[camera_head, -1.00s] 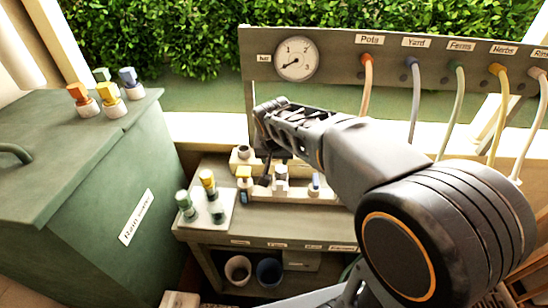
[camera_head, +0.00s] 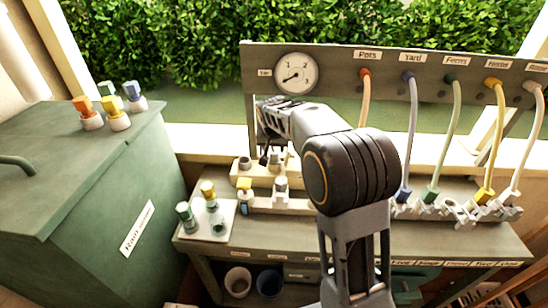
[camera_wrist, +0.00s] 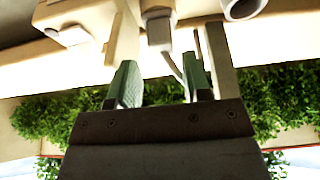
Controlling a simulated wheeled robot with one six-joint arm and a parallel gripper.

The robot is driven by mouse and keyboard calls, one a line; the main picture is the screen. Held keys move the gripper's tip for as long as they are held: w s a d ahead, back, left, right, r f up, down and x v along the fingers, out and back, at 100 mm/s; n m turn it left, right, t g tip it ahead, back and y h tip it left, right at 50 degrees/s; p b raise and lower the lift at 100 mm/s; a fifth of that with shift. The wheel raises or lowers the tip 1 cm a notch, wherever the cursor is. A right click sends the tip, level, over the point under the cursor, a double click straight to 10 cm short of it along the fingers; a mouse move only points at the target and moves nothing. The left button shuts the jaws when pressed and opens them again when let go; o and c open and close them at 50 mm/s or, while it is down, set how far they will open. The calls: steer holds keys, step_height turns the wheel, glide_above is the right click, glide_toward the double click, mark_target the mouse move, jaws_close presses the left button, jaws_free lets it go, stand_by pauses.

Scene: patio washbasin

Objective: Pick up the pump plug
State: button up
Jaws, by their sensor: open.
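My gripper (camera_head: 269,152) points down over the back of the bench, below the pressure dial. In the wrist view its two green finger pads (camera_wrist: 160,85) stand apart with nothing gripped between them. A grey plug-like block (camera_wrist: 160,33) with a thin cord lies ahead of the gap between the fingers, apart from them. No readable label shows which piece is the pump plug. A yellow-topped plug (camera_head: 244,184) and a grey-topped plug (camera_head: 281,184) sit in the pale front strip. My arm hides the strip's right part.
The green water box (camera_head: 85,215) with coloured plugs on top is farther left. Coloured hoses (camera_head: 409,140) hang from the labelled rail at right. The dial (camera_head: 296,74) is close above my gripper.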

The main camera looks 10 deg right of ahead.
mark_target(274, 152)
steer(key=shift+w+x, duration=0.2)
steer(key=shift+x, duration=2.45)
steer(key=shift+d+r, duration=0.1)
steer(key=shift+c, duration=0.3)
steer(key=c, duration=0.6)
steer(key=shift+c, duration=0.2)
steer(key=shift+r, duration=0.15)
